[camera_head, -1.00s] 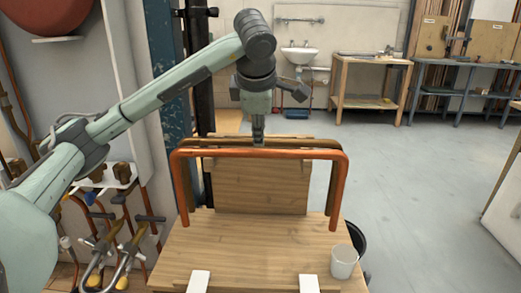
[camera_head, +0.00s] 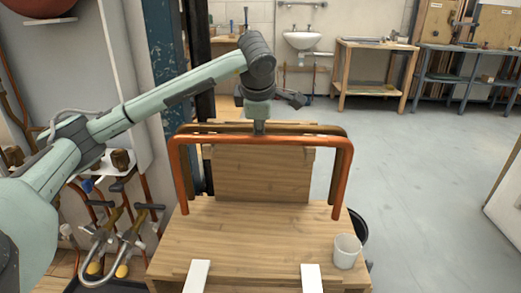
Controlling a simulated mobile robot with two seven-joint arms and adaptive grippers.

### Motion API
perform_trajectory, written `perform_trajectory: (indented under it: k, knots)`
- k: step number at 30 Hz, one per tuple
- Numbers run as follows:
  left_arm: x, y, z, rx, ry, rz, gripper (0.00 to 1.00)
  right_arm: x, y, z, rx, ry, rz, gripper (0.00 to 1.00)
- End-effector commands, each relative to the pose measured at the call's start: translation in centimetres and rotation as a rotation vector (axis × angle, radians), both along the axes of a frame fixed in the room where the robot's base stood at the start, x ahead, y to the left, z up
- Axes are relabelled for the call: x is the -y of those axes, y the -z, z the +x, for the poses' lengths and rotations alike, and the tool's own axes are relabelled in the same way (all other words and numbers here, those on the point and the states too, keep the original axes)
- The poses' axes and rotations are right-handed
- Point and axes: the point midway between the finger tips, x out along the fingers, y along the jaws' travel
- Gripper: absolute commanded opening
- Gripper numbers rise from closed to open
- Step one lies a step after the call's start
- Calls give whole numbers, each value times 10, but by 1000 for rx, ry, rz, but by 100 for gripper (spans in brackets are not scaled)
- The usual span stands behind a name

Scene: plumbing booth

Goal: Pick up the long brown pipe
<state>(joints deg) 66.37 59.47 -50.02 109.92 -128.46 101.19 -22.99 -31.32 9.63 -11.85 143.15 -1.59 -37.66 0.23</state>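The long brown pipe (camera_head: 300,127) is a wide U turned upside down, behind a similar orange-copper pipe (camera_head: 215,140). Both stand over the wooden bench with their long spans level and their legs hanging down at each side. My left gripper (camera_head: 260,128) points straight down at the middle of the spans. Its narrow fingers reach the brown pipe's span, and their tips are partly hidden by the copper pipe. I cannot tell whether the fingers have closed on the brown pipe. My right gripper is out of view.
A wooden bench (camera_head: 255,230) with an upright back board (camera_head: 262,175) lies below the pipes. A white cup (camera_head: 347,252) stands at its right edge, and two white strips lie at the front. Tools and fittings crowd the left wall. The floor (camera_head: 420,180) to the right is clear.

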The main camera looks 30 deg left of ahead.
Motion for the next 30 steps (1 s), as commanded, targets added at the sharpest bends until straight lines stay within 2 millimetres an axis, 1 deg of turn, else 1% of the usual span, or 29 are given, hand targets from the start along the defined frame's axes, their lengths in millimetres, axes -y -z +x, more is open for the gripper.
perform_trajectory:
  k: [4, 9, 11, 21, 30]
  knots:
    - [0, 0, 0, 0, 0, 0, 27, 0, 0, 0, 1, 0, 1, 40]
    - [0, -1, 0, 0, 0, 0, 6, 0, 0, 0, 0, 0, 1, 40]
    - [0, -1, 0, 0, 0, 0, 0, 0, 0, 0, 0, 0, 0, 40]
    - [1, -1, 0, 0, 1, 0, 0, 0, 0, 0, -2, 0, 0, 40]
    - [0, -5, 1, 5, 0, 0, 0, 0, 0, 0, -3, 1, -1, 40]
